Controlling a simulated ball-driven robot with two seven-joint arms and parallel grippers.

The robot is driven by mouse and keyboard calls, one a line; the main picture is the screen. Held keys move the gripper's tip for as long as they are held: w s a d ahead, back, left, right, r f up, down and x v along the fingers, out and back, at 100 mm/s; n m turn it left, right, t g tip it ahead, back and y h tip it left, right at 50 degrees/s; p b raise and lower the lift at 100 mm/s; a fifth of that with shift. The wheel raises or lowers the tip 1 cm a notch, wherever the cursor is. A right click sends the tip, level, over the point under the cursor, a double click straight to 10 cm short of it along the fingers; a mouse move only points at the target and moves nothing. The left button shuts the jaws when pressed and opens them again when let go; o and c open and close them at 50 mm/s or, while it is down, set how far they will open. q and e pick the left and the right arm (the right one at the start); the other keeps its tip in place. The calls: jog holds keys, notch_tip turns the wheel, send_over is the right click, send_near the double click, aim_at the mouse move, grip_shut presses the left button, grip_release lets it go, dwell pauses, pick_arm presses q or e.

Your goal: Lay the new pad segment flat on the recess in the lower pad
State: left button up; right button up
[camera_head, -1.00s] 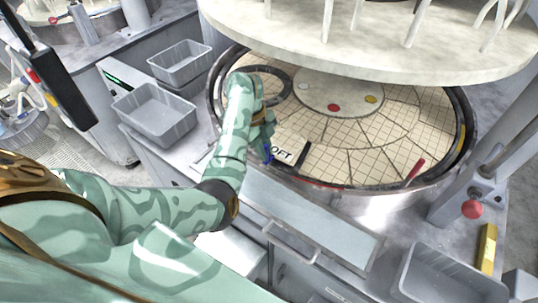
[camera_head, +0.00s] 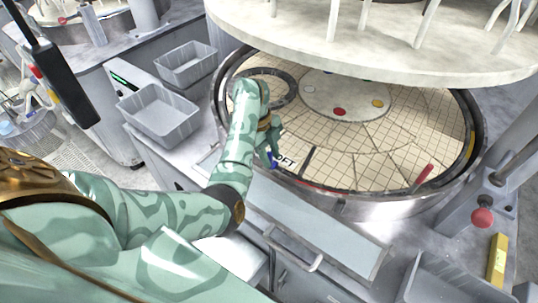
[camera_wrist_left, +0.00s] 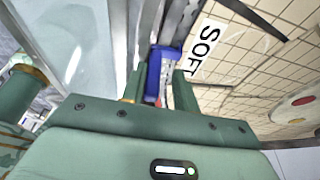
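The lower pad (camera_head: 385,135) is a cream, gridded disc cut into wedges, lying inside a dark-rimmed platen. A white label reading SOFT (camera_wrist_left: 207,48) lies on a gridded surface at the near left; it shows partly in the head view (camera_head: 286,161). I cannot tell whether that surface is the new segment or the pad, and no recess shows clearly. A short black bar (camera_head: 308,156) is beside the label. My left gripper (camera_head: 269,152) is low at the pad's near-left edge. In the wrist view its fingers (camera_wrist_left: 160,92) close around a blue block (camera_wrist_left: 158,70). My right gripper is out of view.
A large pale upper plate (camera_head: 390,50) overhangs the back of the pad. A dark ring (camera_head: 287,94) lies on the pad at left. Grey bins (camera_head: 160,115) stand at left, another at lower right. A red knob (camera_head: 482,217) is at right.

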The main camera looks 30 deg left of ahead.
pick_arm(q)
jog(key=shift+s+d+f, duration=0.2)
jog(key=shift+s+f, duration=0.3)
jog(key=shift+r, duration=0.2)
jog(key=p+v, duration=0.4)
jog(key=v, duration=0.4)
jog(key=shift+w+r, duration=0.2)
jog(key=shift+r, duration=0.2)
jog(key=shift+a, duration=0.1)
jog(key=shift+s, duration=0.1)
